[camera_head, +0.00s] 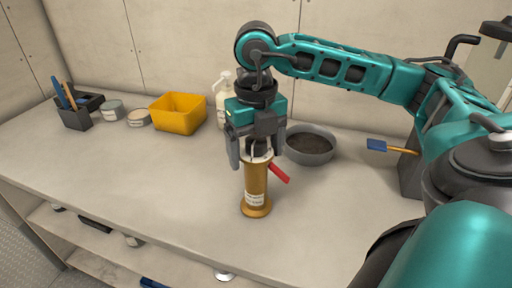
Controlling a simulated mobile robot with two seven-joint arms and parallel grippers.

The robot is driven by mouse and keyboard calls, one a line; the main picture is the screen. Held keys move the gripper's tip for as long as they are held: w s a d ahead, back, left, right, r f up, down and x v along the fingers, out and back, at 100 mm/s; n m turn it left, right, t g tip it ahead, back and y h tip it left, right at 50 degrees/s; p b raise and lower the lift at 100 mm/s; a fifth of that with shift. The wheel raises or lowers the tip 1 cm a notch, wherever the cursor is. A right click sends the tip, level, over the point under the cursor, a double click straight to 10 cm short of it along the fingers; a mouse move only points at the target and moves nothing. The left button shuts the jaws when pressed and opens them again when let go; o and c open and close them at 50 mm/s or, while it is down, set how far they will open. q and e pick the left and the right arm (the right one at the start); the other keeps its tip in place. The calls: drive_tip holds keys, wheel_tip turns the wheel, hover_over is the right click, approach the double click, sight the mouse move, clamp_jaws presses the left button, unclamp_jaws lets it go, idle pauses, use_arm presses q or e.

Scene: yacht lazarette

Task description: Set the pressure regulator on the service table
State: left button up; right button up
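The pressure regulator appears to be the upright brass-coloured cylinder (256,185) with a flared foot, a white label and a red lever on its right side. It stands on the pale service table (175,190), near the front edge. My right gripper (256,156) points down from above at its top. Its two dark fingers are spread on either side of the cylinder's pale top, and I see no clear grip. Part of the top is hidden by the gripper. My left gripper is not in view.
Behind stand a yellow bin (178,113), a white bottle (222,95) and a round grey pan (311,145). Tins (112,110) and a tool holder (75,115) are at the left. A blue-headed brush (377,146) is at the right. The table's left front is clear.

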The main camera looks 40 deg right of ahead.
drive_tip(key=shift+o, duration=0.9)
drive_tip(key=shift+r, duration=0.2)
wheel_tip(320, 180, up, 11)
drive_tip(key=p, duration=0.2)
drive_tip(key=shift+p, duration=0.4)
drive_tip(key=shift+r, duration=0.5)
drive_tip(key=shift+f, duration=0.1)
